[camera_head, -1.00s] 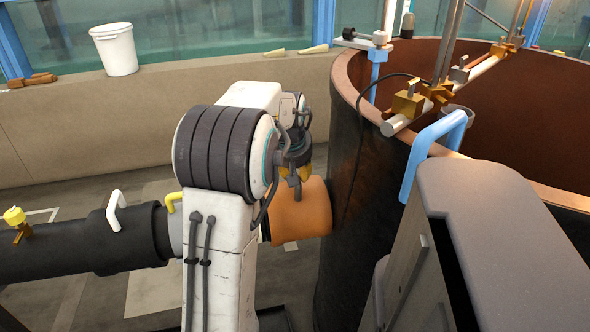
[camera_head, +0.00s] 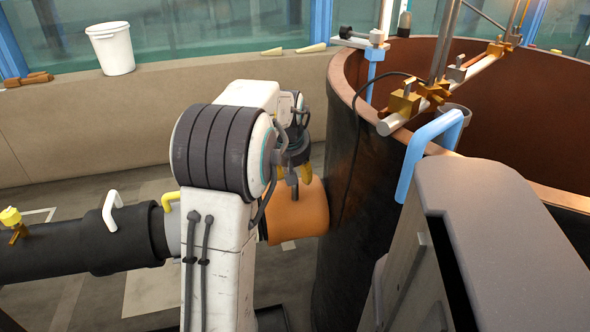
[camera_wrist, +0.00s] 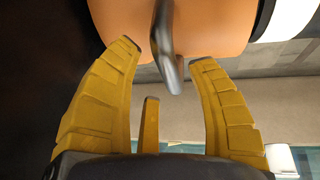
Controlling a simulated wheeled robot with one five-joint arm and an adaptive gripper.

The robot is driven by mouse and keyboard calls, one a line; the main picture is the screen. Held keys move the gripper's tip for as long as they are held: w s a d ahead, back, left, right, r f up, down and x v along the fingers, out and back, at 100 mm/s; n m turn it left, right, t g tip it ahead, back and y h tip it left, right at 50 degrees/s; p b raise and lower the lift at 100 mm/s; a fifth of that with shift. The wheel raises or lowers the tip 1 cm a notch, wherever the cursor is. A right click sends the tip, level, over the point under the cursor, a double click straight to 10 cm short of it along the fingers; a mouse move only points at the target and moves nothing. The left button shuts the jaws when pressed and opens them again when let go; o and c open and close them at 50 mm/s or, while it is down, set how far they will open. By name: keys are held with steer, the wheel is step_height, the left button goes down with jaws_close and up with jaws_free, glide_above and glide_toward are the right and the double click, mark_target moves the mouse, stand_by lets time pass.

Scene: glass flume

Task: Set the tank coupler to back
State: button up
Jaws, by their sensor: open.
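The tank coupler is an orange cylinder (camera_head: 299,210) joined to the side of the large dark tank (camera_head: 345,225). A dark grey lever stands on it; in the wrist view the lever (camera_wrist: 167,50) projects from the orange coupler (camera_wrist: 212,28). My gripper (camera_head: 294,176) is just above the coupler in the head view, partly hidden by my arm. In the wrist view my gripper (camera_wrist: 165,55) has its yellow fingers spread, one on each side of the lever. Gaps show on both sides, so the fingers look apart from it.
A black pipe (camera_head: 60,245) runs left from behind my arm, with a white handle (camera_head: 112,210), a yellow handle (camera_head: 175,201) and a yellow knob (camera_head: 11,216). A blue handle (camera_head: 428,143) is at the tank rim. A white bucket (camera_head: 111,48) stands on the back ledge.

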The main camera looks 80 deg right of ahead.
steer(key=v, duration=1.2)
stand_by(0.6)
